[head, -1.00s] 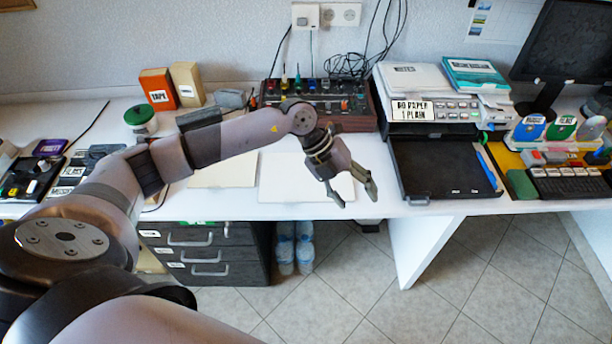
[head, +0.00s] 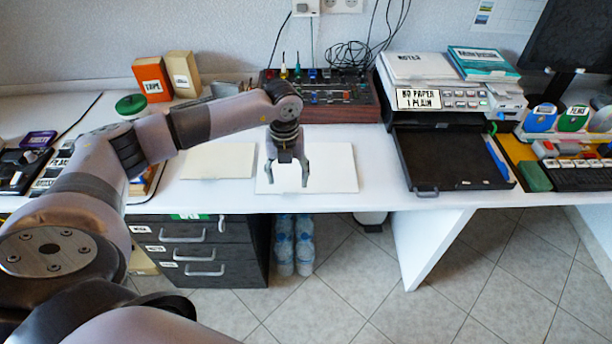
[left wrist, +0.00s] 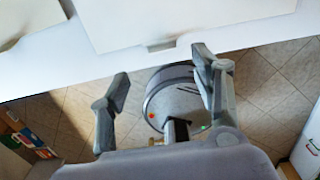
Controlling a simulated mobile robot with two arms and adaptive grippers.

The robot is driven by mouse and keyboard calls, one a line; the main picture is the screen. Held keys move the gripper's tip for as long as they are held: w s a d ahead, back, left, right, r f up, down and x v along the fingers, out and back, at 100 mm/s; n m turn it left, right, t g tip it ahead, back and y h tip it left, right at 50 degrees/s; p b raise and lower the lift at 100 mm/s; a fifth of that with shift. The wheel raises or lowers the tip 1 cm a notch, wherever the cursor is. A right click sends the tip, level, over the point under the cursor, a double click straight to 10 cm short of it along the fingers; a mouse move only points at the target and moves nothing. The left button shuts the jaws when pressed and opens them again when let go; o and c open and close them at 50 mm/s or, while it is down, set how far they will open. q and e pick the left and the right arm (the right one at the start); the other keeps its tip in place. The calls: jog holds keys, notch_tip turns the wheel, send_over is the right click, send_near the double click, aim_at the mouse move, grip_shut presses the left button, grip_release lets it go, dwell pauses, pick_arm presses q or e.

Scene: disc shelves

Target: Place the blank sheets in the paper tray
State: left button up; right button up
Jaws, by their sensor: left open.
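A white stack or sheet of paper (head: 332,168) lies flat near the desk's front edge; it also shows in the left wrist view (left wrist: 190,18). A cream sheet (head: 218,160) lies to its left. The black paper tray (head: 452,160) is pulled out from the printer (head: 440,105) and looks empty; the printer's label reads "NO PAPER 1 PLAIN". My left gripper (head: 289,184) points down, open and empty, over the left part of the white paper in the head view. In the left wrist view its fingers (left wrist: 161,66) straddle nothing, just below the desk edge in the picture. My right gripper is out of view.
A control panel with knobs (head: 325,97) and cables stands behind the papers. Boxes (head: 153,80) and a green-lidded jar (head: 132,107) are at the back left. A drawer unit (head: 200,250) and bottles (head: 294,245) are beneath the desk. Bare desk lies between paper and tray.

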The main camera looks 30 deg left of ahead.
aim_at(290, 192)
pick_arm(q)
jog(key=f+b, duration=0.1)
jog(key=f, duration=0.1)
jog(key=f+b, duration=0.3)
jog(key=f, duration=0.1)
jog(key=shift+w+f, duration=0.25)
jog(key=shift+w, duration=0.05)
jog(key=shift+r, duration=0.1)
jog(key=shift+c, duration=0.8)
grip_shut()
jog(key=shift+r, duration=0.15)
